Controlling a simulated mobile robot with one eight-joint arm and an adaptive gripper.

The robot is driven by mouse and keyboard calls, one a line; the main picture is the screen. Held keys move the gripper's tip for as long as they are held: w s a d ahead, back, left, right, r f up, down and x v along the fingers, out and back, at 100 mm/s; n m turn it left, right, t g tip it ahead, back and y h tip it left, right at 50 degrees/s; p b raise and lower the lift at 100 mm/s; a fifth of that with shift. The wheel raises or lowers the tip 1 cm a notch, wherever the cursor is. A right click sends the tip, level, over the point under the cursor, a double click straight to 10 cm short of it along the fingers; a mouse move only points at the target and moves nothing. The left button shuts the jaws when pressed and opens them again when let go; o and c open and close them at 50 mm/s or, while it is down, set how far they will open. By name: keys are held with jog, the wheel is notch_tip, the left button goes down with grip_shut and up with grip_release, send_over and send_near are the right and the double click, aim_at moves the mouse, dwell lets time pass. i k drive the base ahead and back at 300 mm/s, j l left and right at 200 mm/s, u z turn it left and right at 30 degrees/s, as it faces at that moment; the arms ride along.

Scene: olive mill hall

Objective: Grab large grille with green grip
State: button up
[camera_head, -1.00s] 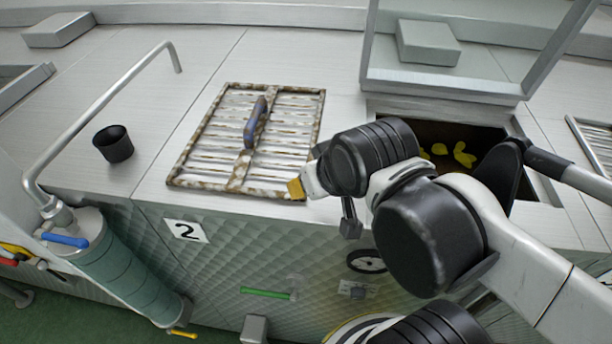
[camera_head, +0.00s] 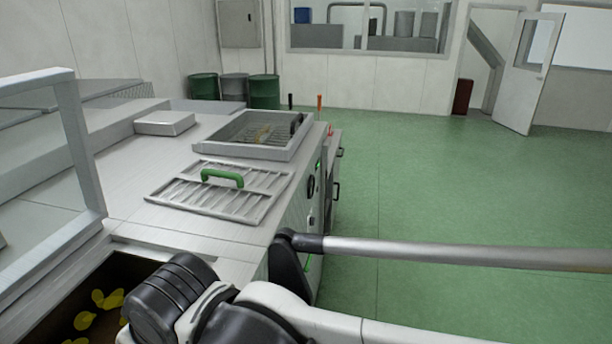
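The large grille (camera_head: 247,203) is a flat grey slatted panel lying on the steel counter. Its green grip (camera_head: 222,176) is an arched handle standing up near the middle. My arm shows at the bottom of the head view, nearer to me than the grille and apart from it. My gripper's fingers are not visible in this view, so what they hold cannot be seen.
An open basin (camera_head: 256,134) with a raised rim lies beyond the grille. A dark opening with yellow pieces (camera_head: 84,320) is at lower left, beside a framed clear panel (camera_head: 78,150). A grey block (camera_head: 164,123) sits on the counter. Green floor (camera_head: 450,190) is clear at right.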

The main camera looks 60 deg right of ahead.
aim_at(204, 178)
jog(key=z, duration=1.35)
jog(key=i+l, duration=0.3)
jog(key=l, duration=0.15)
jog(key=i+l, duration=0.35)
jog(key=l, duration=0.15)
jog(key=j+u, duration=0.05)
